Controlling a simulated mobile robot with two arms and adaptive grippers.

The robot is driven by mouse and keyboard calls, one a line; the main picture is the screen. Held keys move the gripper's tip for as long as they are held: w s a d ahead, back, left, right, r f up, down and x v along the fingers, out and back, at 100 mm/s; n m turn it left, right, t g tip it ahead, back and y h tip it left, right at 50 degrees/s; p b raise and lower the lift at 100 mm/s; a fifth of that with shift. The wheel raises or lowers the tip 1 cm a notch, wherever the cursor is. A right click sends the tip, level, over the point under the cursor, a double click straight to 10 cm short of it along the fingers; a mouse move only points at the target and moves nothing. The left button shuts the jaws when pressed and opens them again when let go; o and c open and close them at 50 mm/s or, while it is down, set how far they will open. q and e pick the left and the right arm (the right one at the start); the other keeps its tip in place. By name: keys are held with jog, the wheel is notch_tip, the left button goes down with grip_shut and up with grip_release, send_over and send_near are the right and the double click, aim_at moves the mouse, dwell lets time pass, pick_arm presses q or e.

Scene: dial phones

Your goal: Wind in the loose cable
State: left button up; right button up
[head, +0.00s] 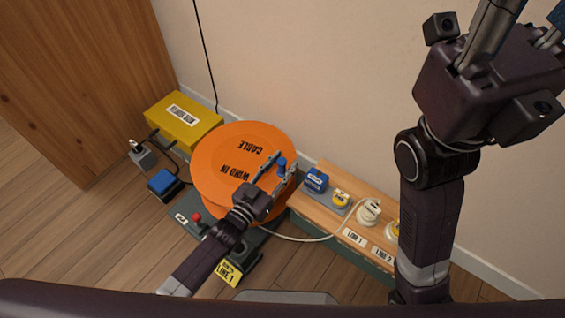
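The orange cable reel (215,165), marked "WIND IN CABLE", lies in the middle of the head view. A blue knob (282,164) stands on its right part. My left gripper (285,161) is over the reel with its fingers apart, one on each side of the knob; contact is unclear. A white cable (305,239) runs from beneath the reel area, curving right and up to the white plug (369,210). My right gripper (510,65) is raised at the upper right; its fingertips are cut off by the picture edge.
A yellow box (183,122) stands behind left of the reel. A blue block (163,182) and a red-knobbed lever (197,218) are left and front. The wall is behind.

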pick_arm(q)
jog(key=v, duration=1.2)
jog(key=shift+f, duration=0.1)
